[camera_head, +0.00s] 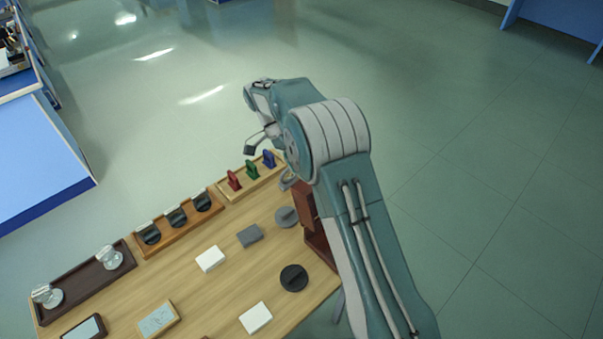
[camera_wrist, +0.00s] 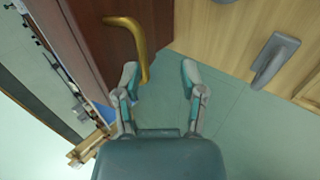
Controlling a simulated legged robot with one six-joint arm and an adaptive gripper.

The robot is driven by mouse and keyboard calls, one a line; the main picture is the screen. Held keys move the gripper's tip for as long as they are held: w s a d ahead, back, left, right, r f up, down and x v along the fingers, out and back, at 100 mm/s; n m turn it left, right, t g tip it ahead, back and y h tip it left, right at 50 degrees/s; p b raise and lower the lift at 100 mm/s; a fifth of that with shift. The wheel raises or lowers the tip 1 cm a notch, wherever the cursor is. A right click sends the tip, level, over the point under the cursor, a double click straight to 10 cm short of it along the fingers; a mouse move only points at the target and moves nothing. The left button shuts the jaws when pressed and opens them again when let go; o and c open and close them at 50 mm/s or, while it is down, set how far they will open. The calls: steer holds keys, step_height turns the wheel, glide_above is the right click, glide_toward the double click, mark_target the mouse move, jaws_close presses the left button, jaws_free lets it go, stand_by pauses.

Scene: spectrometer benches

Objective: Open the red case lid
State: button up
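The red-brown case (camera_head: 319,247) stands at the right end of the wooden table, partly hidden behind my arm. A red-brown panel (camera_head: 305,204) shows beside my arm; I cannot tell from this view how far the lid is open. In the wrist view a dark red-brown panel (camera_wrist: 100,45) carries a curved brass handle (camera_wrist: 140,45). My gripper (camera_wrist: 160,74) is open, its fingers well apart. The handle's lower end lies between the fingertips, close to the left one; I cannot tell whether they touch. Nothing is held.
The wooden table (camera_head: 225,265) holds a tray of red, green and blue pieces (camera_head: 251,170), a tray of black round pieces (camera_head: 175,217) and a dark tray with glass items (camera_head: 80,282). White and grey blocks and a black disc (camera_head: 294,278) lie near the case. Floor beyond is clear.

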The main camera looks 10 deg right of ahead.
steer(key=v, duration=0.4)
steer(key=shift+w+a+r, duration=0.25)
steer(key=shift+r, duration=0.1)
steer(key=s+d+r+n+t+y, duration=0.3)
steer(key=s+d+r+n+t, duration=0.35)
steer(key=s+r, duration=0.65)
steer(key=s+d+n+t+y, duration=0.1)
steer(key=s+d+n+t, duration=0.1)
steer(key=s, duration=0.6)
steer(key=s+d+n+t, duration=0.2)
steer(key=s+d+t, duration=0.1)
steer(key=s, duration=0.6)
steer(key=shift+s+d+f+t+y, duration=0.15)
steer(key=shift+d+t+y, duration=0.2)
steer(key=shift+y, duration=0.05)
